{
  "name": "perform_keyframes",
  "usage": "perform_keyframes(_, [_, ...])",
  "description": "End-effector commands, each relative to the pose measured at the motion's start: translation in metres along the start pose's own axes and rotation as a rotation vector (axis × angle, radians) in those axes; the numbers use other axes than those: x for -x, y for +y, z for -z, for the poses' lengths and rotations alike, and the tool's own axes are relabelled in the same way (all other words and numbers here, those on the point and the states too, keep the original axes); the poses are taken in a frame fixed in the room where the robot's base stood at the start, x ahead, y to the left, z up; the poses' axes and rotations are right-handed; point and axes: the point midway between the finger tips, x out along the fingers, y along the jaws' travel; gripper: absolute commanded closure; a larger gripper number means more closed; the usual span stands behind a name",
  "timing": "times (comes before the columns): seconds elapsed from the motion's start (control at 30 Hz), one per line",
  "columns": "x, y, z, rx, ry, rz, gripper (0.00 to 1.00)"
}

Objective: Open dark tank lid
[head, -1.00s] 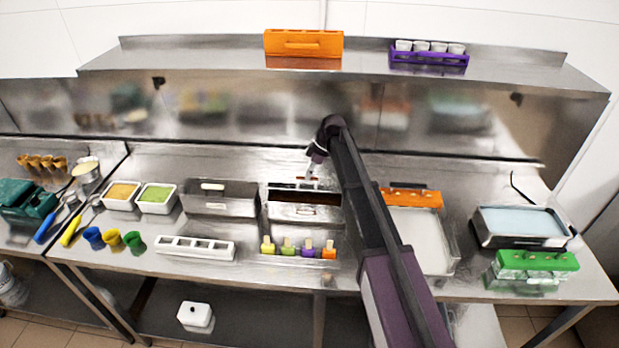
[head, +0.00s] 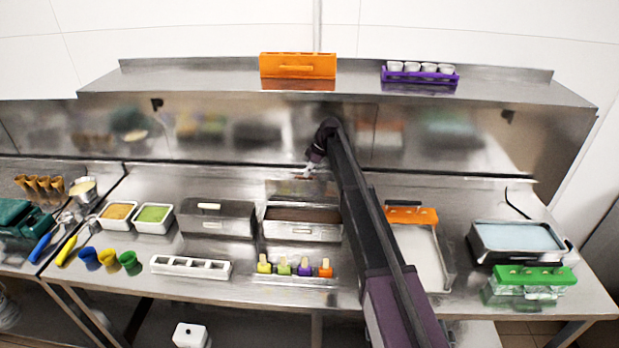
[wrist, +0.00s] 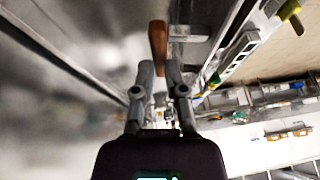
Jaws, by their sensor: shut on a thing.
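The dark tank (head: 302,232) is a steel tank in the middle of the counter, its top open over a dark brown content. Its steel lid (head: 285,188) stands raised at the tank's back edge. My gripper (head: 312,168) is behind and above the tank, at the top of the raised lid, shut on the lid's handle; the handle itself is mostly hidden. In the wrist view the gripper (wrist: 160,82) has its fingers close together, and the brown content shows as a strip beyond them.
A lidded steel tank (head: 217,220) stands left of it. Molds with sticks (head: 295,270) sit in front. A tray with an orange mold (head: 410,215) is to the right, partly behind my arm. The back wall and upper shelf (head: 200,82) are close behind the gripper.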

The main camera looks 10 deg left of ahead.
Motion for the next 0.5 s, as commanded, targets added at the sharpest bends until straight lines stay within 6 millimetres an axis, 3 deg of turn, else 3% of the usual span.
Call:
perform_keyframes(0.03, [-0.012, -0.010, -0.012, -0.008, -0.036, 0.025, 1.00])
perform_keyframes(0.1, [-0.015, -0.008, -0.012, -0.006, -0.036, 0.024, 1.00])
perform_keyframes(0.5, [-0.017, 0.010, -0.016, -0.004, -0.034, 0.011, 1.00])
